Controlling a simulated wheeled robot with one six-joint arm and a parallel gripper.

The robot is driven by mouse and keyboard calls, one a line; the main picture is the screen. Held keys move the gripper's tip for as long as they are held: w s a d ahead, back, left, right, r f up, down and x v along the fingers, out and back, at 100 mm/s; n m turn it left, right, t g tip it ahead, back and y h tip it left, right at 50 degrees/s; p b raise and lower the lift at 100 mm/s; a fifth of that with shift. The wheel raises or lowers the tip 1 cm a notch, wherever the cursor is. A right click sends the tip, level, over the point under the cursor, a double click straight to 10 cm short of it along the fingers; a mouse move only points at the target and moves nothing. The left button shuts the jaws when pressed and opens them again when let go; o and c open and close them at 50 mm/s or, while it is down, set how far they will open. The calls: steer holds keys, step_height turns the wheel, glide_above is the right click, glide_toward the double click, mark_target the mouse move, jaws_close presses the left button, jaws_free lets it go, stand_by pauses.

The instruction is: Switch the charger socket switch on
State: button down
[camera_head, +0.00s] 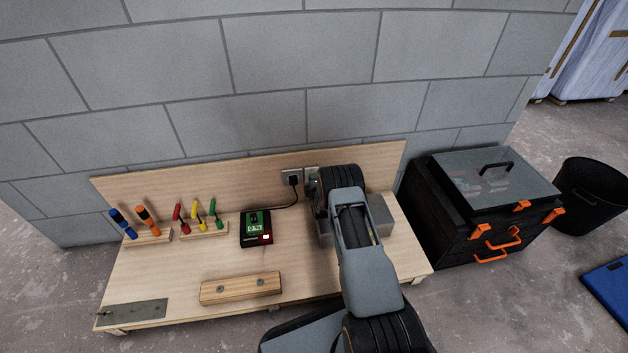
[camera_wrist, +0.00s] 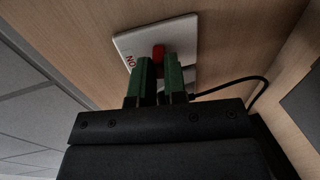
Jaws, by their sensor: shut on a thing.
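The socket (camera_head: 287,171) is a pale plate low on the wooden back panel, with a black plug in it; my arm hides its right part in the head view. In the wrist view the white socket plate (camera_wrist: 180,32) carries a red switch (camera_wrist: 158,51) and red "ON" lettering at its left. My gripper (camera_wrist: 157,62) has its two green fingers on either side of the red switch, shut on it. The fingers partly cover the switch, and its exact position is hard to tell. The charger (camera_head: 256,228) lies on the bench with a red light showing.
A black cable (camera_wrist: 245,80) runs from the plug beside the fingers. Racks of coloured tools (camera_head: 203,230) stand at the bench's left, and a wooden batten (camera_head: 241,288) lies in front. A grey block (camera_head: 380,214) is close to my arm's right. A black cabinet (camera_head: 440,220) stands further right.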

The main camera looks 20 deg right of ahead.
steer(key=shift+w+r+g+p, duration=0.1)
steer(key=shift+r+g+p, duration=0.15)
steer(key=shift+g, duration=0.4)
steer(key=shift+w+r+g+p, duration=0.1)
steer(key=shift+r+g+p, duration=0.1)
steer(key=shift+g, duration=0.45)
steer(key=c, duration=1.2)
jaws_free()
steer(key=shift+o, duration=0.2)
steer(key=shift+s, duration=0.1)
steer(key=p+v, duration=0.5)
steer(key=v, duration=0.8)
steer(key=shift+s+r+p, duration=0.2)
steer(key=shift+s+p, duration=0.1)
steer(key=shift+s, duration=0.05)
steer(key=shift+d, duration=0.1)
